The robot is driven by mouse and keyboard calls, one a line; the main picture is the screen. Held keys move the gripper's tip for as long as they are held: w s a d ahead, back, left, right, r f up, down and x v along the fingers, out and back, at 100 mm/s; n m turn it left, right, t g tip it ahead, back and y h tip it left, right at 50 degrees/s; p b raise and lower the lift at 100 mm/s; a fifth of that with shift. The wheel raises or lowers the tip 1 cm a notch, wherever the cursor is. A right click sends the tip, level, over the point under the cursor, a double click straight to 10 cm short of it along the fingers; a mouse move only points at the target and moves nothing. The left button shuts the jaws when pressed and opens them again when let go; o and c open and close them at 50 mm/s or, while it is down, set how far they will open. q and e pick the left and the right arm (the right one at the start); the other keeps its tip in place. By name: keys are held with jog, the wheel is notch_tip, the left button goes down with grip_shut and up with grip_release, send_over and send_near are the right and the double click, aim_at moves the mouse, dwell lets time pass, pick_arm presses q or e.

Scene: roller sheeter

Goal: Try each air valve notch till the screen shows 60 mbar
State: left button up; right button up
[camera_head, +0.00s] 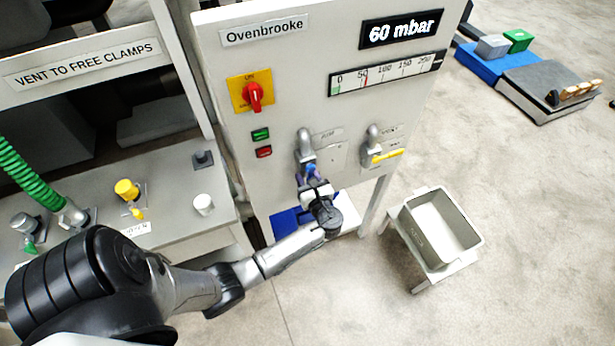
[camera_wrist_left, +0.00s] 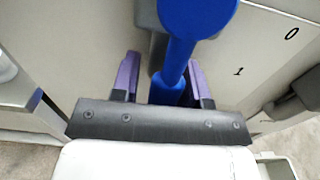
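The screen (camera_head: 402,29) at the top right of the machine panel reads 60 mbar. Below it, the scale strip (camera_head: 387,73) has a red mark a little past 50. The blue air valve handle (camera_head: 311,170) sits under a grey pipe elbow, mostly hidden by my gripper. In the left wrist view, the blue handle (camera_wrist_left: 197,20) runs down between my fingers, with the numbers 0 and 1 on the panel to its right. My left gripper (camera_head: 313,182) has its purple fingers on either side of the handle, with a visible gap at the left finger. My right gripper is out of view.
A yellow-handled valve (camera_head: 385,156) is to the right on the same panel. A red rotary switch (camera_head: 254,96) and green and red buttons are at left. A grey bin (camera_head: 464,262) stands on a low stand at lower right. A bench (camera_head: 180,174) with fittings is left.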

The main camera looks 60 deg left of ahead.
pick_arm(q)
jog(key=shift+o, duration=0.7)
jog(key=v, duration=1.4)
jog(key=shift+w+a, duration=0.1)
jog(key=shift+w, duration=0.05)
